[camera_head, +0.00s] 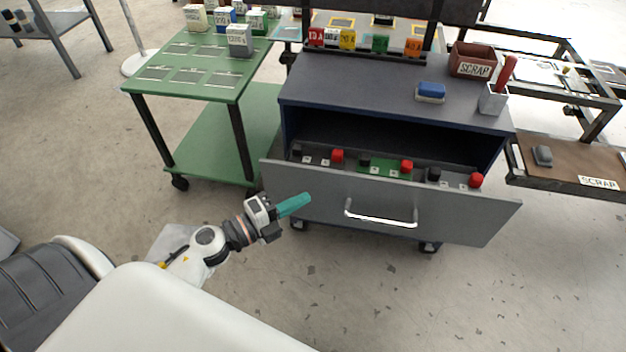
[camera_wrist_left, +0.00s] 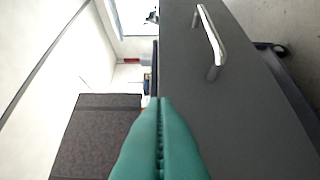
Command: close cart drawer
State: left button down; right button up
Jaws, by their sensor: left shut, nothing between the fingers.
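The cart (camera_head: 360,88) is dark blue with a grey drawer (camera_head: 460,220) that stands pulled out. Red and black pieces lie in its compartments. A silver handle (camera_head: 380,218) is on the drawer front; it also shows in the left wrist view (camera_wrist_left: 212,45). My left gripper (camera_head: 307,198) has teal fingers and is shut and empty. It is in front of the left part of the drawer front, left of the handle. In the left wrist view the fingertips (camera_wrist_left: 158,100) overlap the edge of the drawer front (camera_wrist_left: 230,120); I cannot tell whether they touch. My right gripper is not in view.
A green table (camera_head: 190,75) with small labelled boxes stands left of the cart. A blue block (camera_head: 430,91), a grey cup (camera_head: 492,100) and a scrap bin (camera_head: 472,60) are on the cart top. A brown scrap tray (camera_head: 575,165) is at the right.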

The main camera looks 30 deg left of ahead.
aim_at(329, 173)
pick_arm(q)
jog(key=w, duration=0.5)
jog(key=shift+w+d, duration=0.25)
jog(key=shift+d, duration=0.05)
jog(key=shift+w+a, duration=0.15)
jog(key=shift+w, duration=0.3)
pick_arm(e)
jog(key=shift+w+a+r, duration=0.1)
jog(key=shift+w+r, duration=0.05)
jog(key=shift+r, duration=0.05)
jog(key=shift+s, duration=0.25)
